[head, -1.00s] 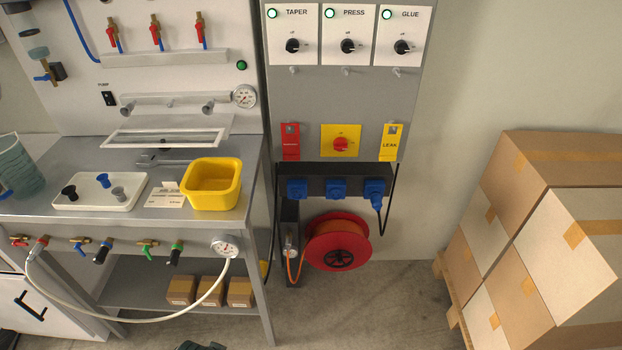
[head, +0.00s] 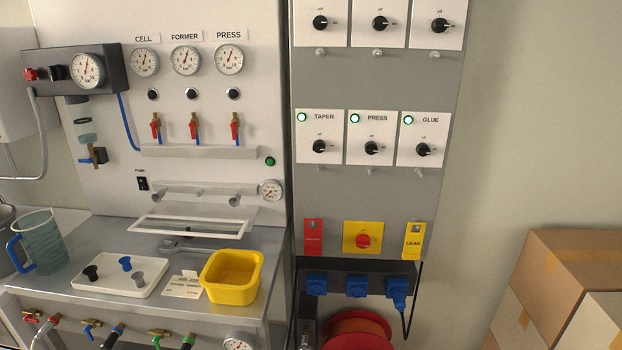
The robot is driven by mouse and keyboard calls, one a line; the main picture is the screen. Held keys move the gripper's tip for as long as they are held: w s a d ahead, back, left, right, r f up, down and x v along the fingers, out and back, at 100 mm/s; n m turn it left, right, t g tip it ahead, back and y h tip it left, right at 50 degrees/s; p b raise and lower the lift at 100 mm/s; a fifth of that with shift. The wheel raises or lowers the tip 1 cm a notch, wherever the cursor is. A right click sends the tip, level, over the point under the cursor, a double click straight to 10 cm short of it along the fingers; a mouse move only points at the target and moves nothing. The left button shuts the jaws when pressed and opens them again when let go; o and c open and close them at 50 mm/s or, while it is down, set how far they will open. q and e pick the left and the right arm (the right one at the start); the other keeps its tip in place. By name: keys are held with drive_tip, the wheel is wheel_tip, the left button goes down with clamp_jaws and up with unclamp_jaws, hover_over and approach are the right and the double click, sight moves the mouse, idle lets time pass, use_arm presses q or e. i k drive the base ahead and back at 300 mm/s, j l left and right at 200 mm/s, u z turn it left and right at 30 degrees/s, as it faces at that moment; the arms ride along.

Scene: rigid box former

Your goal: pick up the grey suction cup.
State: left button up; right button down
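The grey suction cup (head: 138,280) stands on a white tray (head: 84,286) on the metal bench, at the left of the head view. A blue suction cup (head: 125,264) and a black suction cup (head: 91,273) are on the same tray, to its left. Nothing covers the grey cup. Neither of my grippers is in view.
A yellow bin (head: 232,278) and a paper card (head: 183,285) are right of the tray. A wrench (head: 190,244) lies behind. A jug (head: 40,240) stands at left. Valves (head: 90,328) line the bench front. Cardboard boxes (head: 565,280) are stacked at right.

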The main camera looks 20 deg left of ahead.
sight(137, 276)
drive_tip(key=j+u, duration=0.1)
drive_tip(key=u, duration=0.4)
drive_tip(key=k+j+u, duration=0.1)
drive_tip(key=u, duration=0.35)
drive_tip(key=j+u, duration=0.2)
drive_tip(key=u, duration=0.3)
drive_tip(key=i+z, duration=0.25)
drive_tip(key=i+j+z, duration=0.25)
drive_tip(key=i, duration=0.2)
